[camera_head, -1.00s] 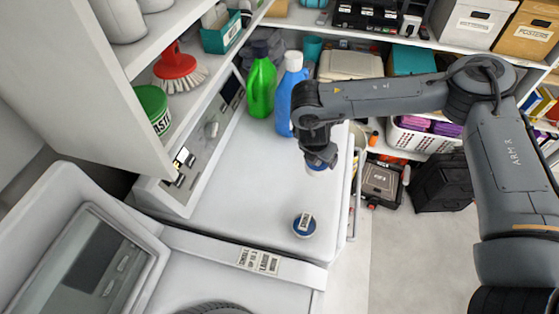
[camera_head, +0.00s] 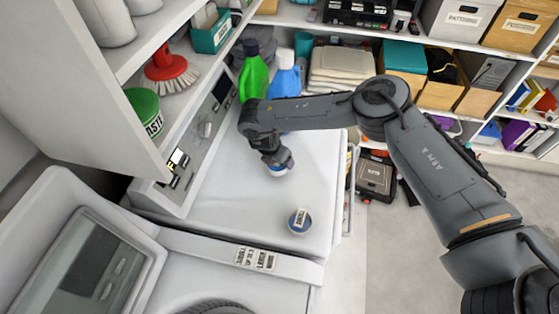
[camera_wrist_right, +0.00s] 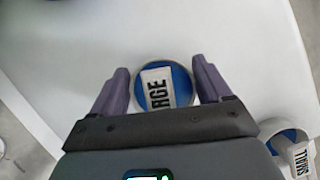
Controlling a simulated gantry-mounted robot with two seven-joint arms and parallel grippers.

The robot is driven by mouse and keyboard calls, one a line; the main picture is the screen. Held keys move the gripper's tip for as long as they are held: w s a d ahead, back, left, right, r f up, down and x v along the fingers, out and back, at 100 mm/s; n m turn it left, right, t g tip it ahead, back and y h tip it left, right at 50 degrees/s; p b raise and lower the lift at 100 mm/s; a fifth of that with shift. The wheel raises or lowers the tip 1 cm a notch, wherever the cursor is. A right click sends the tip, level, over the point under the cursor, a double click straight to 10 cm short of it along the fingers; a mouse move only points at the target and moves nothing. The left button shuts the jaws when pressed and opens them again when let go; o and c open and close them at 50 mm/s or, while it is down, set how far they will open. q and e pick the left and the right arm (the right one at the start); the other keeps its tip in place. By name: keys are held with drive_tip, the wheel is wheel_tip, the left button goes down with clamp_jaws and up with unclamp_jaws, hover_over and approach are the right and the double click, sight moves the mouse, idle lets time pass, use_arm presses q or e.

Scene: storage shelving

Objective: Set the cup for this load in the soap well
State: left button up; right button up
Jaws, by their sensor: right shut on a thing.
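My right gripper (camera_head: 277,164) is shut on a white cup with a blue inside, the large cup (camera_head: 279,173), above the white machine top. In the right wrist view (camera_wrist_right: 156,85) this cup (camera_wrist_right: 181,78) sits between the fingers, its label ending in "RGE". A second blue and white cup, the small cup (camera_head: 299,222), stands on the white top nearer the front. In the wrist view this small cup (camera_wrist_right: 286,135) is labelled "SMALL". A load note (camera_head: 256,258) is on the front strip, its print too small to read surely. I cannot pick out the soap well. My left gripper is not in view.
A green bottle (camera_head: 252,78) and a blue bottle (camera_head: 284,85) stand at the back of the white top (camera_head: 225,205). A shelf with a red brush (camera_head: 168,66) and a green tin (camera_head: 144,107) overhangs the left. The top around the small cup is clear.

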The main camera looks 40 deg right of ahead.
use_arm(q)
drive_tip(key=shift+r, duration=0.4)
use_arm(e)
drive_tip(key=shift+f, duration=0.9)
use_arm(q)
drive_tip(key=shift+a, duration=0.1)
use_arm(e)
drive_tip(key=shift+f, duration=0.15)
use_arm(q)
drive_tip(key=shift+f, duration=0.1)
use_arm(e)
drive_tip(key=shift+f, duration=0.15)
drive_tip(key=o, duration=1)
drive_tip(key=shift+o, duration=0.2)
